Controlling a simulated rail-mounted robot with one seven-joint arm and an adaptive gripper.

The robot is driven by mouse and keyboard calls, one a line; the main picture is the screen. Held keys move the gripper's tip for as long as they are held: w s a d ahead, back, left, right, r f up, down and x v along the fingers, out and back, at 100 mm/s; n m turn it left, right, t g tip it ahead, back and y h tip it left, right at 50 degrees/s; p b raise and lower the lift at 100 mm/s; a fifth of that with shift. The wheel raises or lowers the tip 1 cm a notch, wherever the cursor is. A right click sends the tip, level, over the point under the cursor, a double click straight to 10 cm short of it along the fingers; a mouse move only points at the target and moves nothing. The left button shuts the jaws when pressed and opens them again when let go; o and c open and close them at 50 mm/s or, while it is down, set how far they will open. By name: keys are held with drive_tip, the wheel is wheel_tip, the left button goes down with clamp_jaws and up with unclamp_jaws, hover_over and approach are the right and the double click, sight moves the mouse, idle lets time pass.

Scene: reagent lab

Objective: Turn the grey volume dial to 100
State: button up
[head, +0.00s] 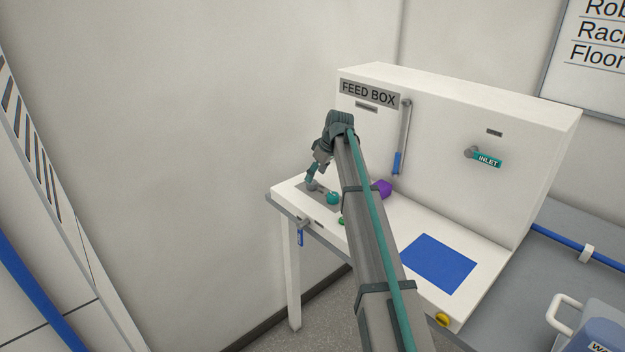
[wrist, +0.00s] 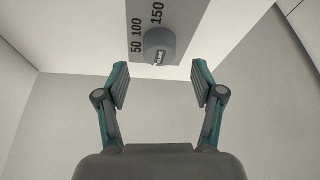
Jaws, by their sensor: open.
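The grey dial (wrist: 160,46) shows in the wrist view as a round knob on a grey plate (wrist: 112,14) marked 50, 100 and 150. A small white mark shows on its near side; I cannot tell which number it is set to. My gripper (wrist: 160,83) is open and empty. The dial lies just beyond the fingertips, about midway between them, with no visible contact. In the head view my gripper (head: 313,178) is above the left end of the white bench top (head: 392,222), by the grey plate (head: 322,199). The dial is hard to make out there.
A purple object (head: 381,188) lies farther right, partly behind my arm. The feed box (head: 440,130) rises behind, with a blue-handled lever (head: 397,162). A blue handle (head: 300,237) hangs at the bench's front edge.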

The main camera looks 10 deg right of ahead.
sight(313, 181)
drive_tip(key=shift+p+x, duration=0.35)
drive_tip(key=shift+x, duration=1.8)
drive_tip(key=c, duration=1.1)
drive_tip(key=shift+c, duration=0.2)
